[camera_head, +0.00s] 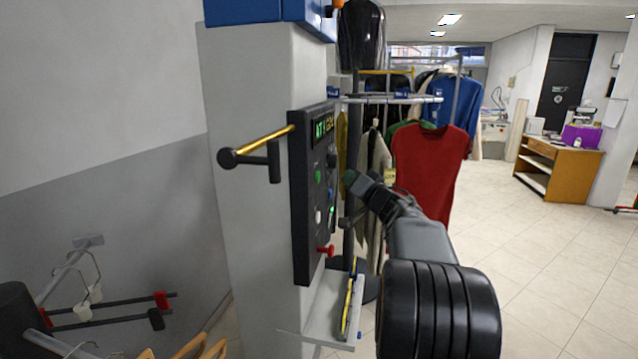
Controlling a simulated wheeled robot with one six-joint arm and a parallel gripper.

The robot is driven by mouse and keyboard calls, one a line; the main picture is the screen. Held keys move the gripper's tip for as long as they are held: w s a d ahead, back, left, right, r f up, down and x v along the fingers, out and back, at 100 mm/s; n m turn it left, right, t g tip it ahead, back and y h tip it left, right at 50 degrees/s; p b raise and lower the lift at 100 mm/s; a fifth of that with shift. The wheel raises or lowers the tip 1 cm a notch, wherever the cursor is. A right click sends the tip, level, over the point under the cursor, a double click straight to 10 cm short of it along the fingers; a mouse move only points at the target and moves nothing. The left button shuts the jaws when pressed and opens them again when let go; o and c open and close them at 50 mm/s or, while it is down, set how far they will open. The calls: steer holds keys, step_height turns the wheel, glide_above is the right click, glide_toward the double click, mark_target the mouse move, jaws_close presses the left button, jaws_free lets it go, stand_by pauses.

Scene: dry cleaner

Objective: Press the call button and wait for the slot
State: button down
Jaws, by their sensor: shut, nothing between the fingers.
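A dark control panel (302,225) is fixed to the side of a light grey column and is seen at a steep angle. It has a lit green display (324,126) at its top, only partly readable. Below are a green button (318,176), a white button (318,216) and a red knob (327,251) near the bottom. I cannot tell which is the call button. My gripper (357,183) is shut and empty, to the right of the panel at about the green button's height. It appears apart from the panel face, though the depth is hard to judge.
A yellow rod with a black end (245,150) sticks out left of the panel. A grey shelf (318,310) juts out below it. A rail with hanging clothes, including a red garment (430,165), stands behind my gripper. A wooden desk (560,165) stands far right; tiled floor before it is clear.

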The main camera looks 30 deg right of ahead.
mark_target(318, 177)
steer(key=shift+w+a, duration=1.55)
steer(key=shift+a, duration=0.05)
steer(key=shift+w+a, duration=0.1)
steer(key=shift+a, duration=0.05)
stand_by(1.0)
steer(key=shift+w+a, duration=0.2)
steer(key=shift+w+a+p, duration=0.3)
steer(key=shift+p, duration=0.1)
stand_by(1.1)
steer(key=shift+s+d, duration=0.15)
steer(key=shift+s+d+p, duration=0.45)
steer(key=shift+p, duration=0.05)
steer(key=shift+s+d, duration=0.1)
